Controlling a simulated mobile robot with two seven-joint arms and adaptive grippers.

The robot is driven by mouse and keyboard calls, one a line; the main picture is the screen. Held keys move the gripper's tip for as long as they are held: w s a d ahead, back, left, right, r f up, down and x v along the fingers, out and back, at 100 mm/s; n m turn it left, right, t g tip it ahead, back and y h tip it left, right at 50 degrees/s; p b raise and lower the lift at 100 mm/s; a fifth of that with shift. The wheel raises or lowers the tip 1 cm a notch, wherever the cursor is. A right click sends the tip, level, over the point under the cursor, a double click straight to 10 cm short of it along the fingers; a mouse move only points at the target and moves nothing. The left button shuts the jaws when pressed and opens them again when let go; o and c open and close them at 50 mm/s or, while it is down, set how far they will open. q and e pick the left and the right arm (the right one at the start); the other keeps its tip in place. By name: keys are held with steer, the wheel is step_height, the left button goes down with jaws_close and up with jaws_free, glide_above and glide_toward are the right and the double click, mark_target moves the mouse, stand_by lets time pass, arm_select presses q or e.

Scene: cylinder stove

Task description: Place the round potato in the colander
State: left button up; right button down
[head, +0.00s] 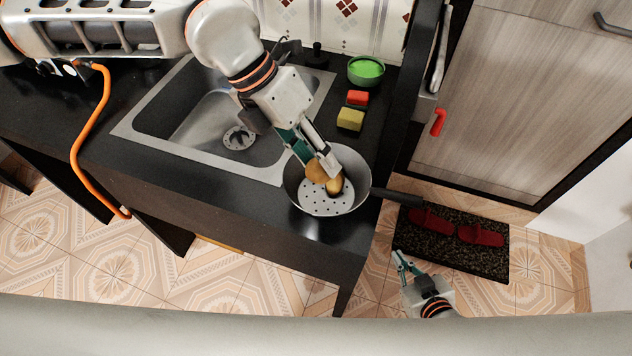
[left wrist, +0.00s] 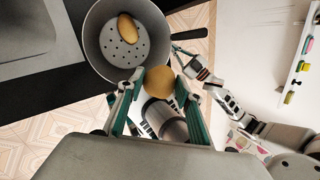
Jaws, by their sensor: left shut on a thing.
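The colander (head: 325,207) is a round metal bowl with a perforated bottom and a black handle, on the counter's right end; it also shows in the left wrist view (left wrist: 148,38). My left gripper (head: 321,168) is shut on the round potato (head: 315,172), a tan ball that also shows between its fingers in the left wrist view (left wrist: 158,82). The held potato is at the colander's opening; its exact height is unclear. A longer yellow potato (head: 334,187) lies inside the colander. My right gripper (head: 400,262) is apart from the counter, low at the right; its finger gap is unclear.
The sink (head: 215,120) is left of the colander. A green bowl (head: 366,70), a red block (head: 357,98) and a yellow sponge (head: 350,119) stand behind it. The black handle (head: 402,199) sticks out past the counter edge. A dark mat (head: 450,255) with red slippers lies on the floor.

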arm_select(q)
step_height(320, 180, down, 9)
steer(key=shift+p, duration=0.35)
steer(key=shift+f, duration=0.15)
steer(key=shift+f+b, duration=0.6)
steer(key=shift+b, duration=0.1)
steer(key=o, duration=1)
steer(key=shift+r, duration=0.15)
